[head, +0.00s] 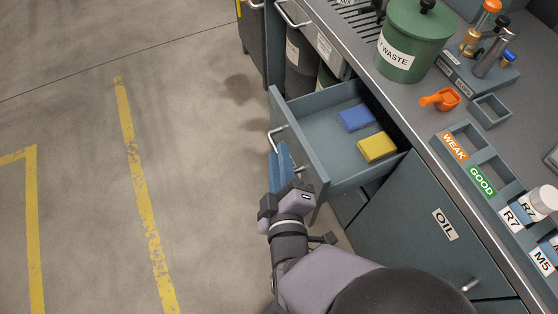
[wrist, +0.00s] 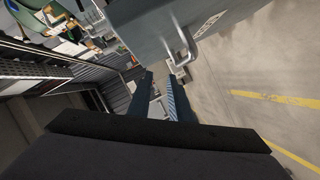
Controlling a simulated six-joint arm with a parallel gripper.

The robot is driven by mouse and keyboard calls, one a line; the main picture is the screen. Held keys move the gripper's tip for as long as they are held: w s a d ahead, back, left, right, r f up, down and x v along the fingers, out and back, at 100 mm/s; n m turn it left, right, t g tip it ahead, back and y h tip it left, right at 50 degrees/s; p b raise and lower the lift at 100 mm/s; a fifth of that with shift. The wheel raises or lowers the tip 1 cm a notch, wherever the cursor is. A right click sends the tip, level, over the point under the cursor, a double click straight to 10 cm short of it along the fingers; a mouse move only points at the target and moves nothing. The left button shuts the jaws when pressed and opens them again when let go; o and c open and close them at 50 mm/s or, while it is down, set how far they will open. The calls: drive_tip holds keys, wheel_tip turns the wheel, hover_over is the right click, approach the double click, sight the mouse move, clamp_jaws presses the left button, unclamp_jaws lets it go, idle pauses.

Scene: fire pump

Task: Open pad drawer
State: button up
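The pad drawer (head: 318,133) stands pulled out from the grey cabinet. A blue pad (head: 356,117) and a yellow pad (head: 377,147) lie inside it. Its metal bar handle (head: 277,135) is on the front panel; the handle also shows in the wrist view (wrist: 184,48). My gripper (head: 280,160) is outside the drawer front, close to the handle and overlapping part of it in the head view. In the wrist view, my gripper's blue fingers (wrist: 161,78) are apart, with a gap between them. The handle appears just beyond the fingertips; whether they touch it is unclear.
The OIL cabinet door (head: 420,225) is closed to the right of the drawer. The worktop above carries a green waste bin (head: 414,40), an orange scoop (head: 440,99) and a labelled rack (head: 487,160). The floor on the left is clear.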

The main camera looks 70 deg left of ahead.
wheel_tip(320, 180, up, 2)
drive_tip(key=shift+r, duration=0.1)
idle(0.4)
wheel_tip(320, 180, down, 7)
drive_tip(key=b, duration=0.3)
drive_tip(key=shift+s+d+b, duration=0.2)
drive_tip(key=shift+d+b, duration=0.1)
drive_tip(key=shift+a, duration=0.1)
drive_tip(key=shift+b+x, duration=1.3)
drive_tip(key=shift+x, duration=2.25)
drive_tip(key=shift+r, duration=0.1)
